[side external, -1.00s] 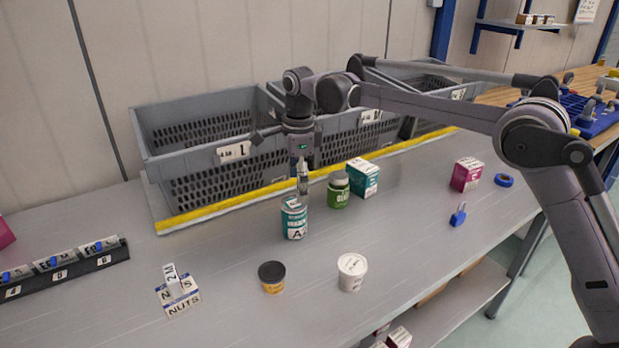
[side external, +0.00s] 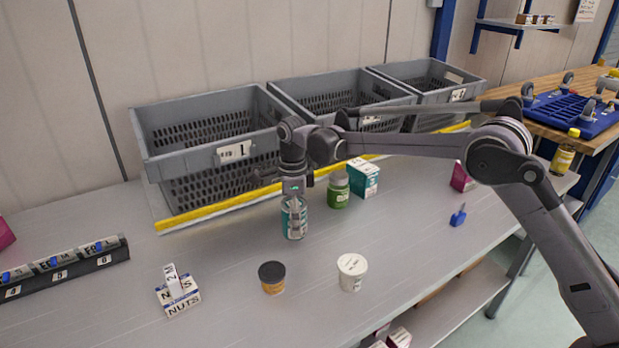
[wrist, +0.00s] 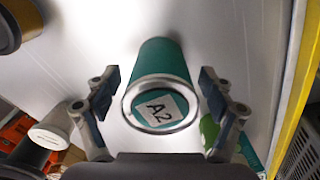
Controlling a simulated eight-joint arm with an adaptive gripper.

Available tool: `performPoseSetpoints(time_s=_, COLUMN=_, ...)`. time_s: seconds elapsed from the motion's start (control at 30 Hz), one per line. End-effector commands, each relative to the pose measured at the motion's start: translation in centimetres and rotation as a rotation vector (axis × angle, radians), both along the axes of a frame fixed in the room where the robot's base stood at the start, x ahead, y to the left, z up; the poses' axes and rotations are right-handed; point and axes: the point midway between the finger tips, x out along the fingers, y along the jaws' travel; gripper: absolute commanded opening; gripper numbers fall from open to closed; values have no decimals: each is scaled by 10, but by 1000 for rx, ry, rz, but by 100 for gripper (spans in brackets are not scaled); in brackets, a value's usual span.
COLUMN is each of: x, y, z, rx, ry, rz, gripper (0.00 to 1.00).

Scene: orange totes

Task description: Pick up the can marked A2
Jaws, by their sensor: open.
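The can marked A2 (wrist: 160,62) is a teal can with a silver rim and a white A2 label on its top. In the wrist view it stands between the two spread fingers of my gripper (wrist: 160,105), with a gap on each side. In the side external view the can (side external: 294,229) stands upright on the grey bench. There my gripper (side external: 294,208) points straight down over it, with the fingers at its upper part and hiding some of it.
A green jar (side external: 338,192) and a teal box (side external: 363,180) stand close to the right of the can. A dark-lidded jar (side external: 272,280) and a white tub (side external: 351,275) are in front. Grey crates (side external: 205,190) stand behind a yellow-edged strip (side external: 215,212).

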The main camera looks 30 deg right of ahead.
Motion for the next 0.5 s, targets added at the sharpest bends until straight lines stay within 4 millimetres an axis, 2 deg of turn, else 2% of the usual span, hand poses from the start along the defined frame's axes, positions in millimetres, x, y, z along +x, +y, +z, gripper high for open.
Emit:
performPoseSetpoints(time_s=0.17, x=0, y=0, z=-19, rx=0, ry=0, rz=0, gripper=82)
performPoseSetpoints(time_s=0.43, x=0, y=0, z=-21, rx=1, ry=0, rz=1, gripper=82)
performPoseSetpoints(time_s=0.47, x=0, y=0, z=-21, rx=1, ry=0, rz=1, gripper=76)
performPoseSetpoints(time_s=0.5, x=0, y=0, z=-21, rx=0, ry=0, rz=1, gripper=65)
